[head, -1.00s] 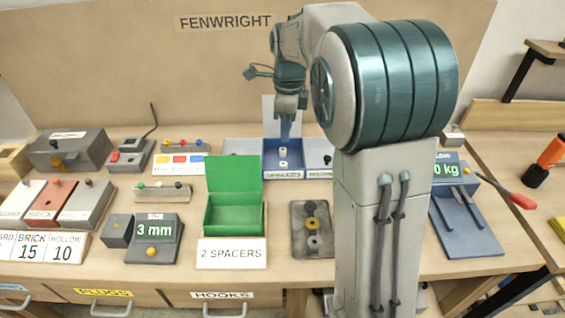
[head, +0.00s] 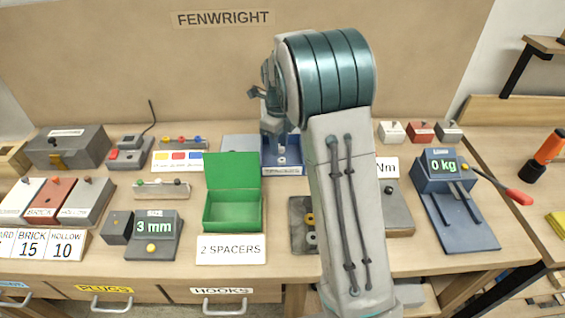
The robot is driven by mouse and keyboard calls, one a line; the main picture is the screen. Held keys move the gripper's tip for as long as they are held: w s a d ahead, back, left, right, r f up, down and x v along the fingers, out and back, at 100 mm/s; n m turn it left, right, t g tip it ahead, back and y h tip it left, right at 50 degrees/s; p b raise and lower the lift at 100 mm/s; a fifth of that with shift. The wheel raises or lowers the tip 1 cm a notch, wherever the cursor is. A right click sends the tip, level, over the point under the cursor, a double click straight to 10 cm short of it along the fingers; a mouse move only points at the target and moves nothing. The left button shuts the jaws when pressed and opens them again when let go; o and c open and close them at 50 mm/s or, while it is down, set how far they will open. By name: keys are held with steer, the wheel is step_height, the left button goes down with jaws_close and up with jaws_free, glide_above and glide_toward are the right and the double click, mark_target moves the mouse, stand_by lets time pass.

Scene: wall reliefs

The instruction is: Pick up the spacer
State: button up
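The blue spacer bin (head: 297,164) stands at the back of the bench, with a label on its front. A small pale spacer (head: 282,161) shows inside it, near the front. A second pale spacer is hard to make out behind it, close to my fingers. My gripper (head: 279,143) points down into the bin, above and behind the front spacer. Its fingers are small and dark here, and I cannot tell whether they are open or shut on anything. The open green box (head: 233,212) stands nearer the front and looks empty. A card reading "2 SPACERS" (head: 231,249) is before it.
My arm hides the bench right of the bin and part of a dark tray (head: 302,222) with rings. A gauge reading 3 mm (head: 154,235) stands left of the green box. A blue scale reading 0 kg (head: 455,200) stands at the right.

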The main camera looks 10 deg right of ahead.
mark_target(281, 159)
steer(key=f, duration=0.5)
steer(key=shift+s+d+f+p, duration=0.1)
steer(key=shift+s+d+p, duration=0.05)
steer(key=shift+d+p, duration=0.2)
steer(key=shift+c, duration=0.2)
jaws_close()
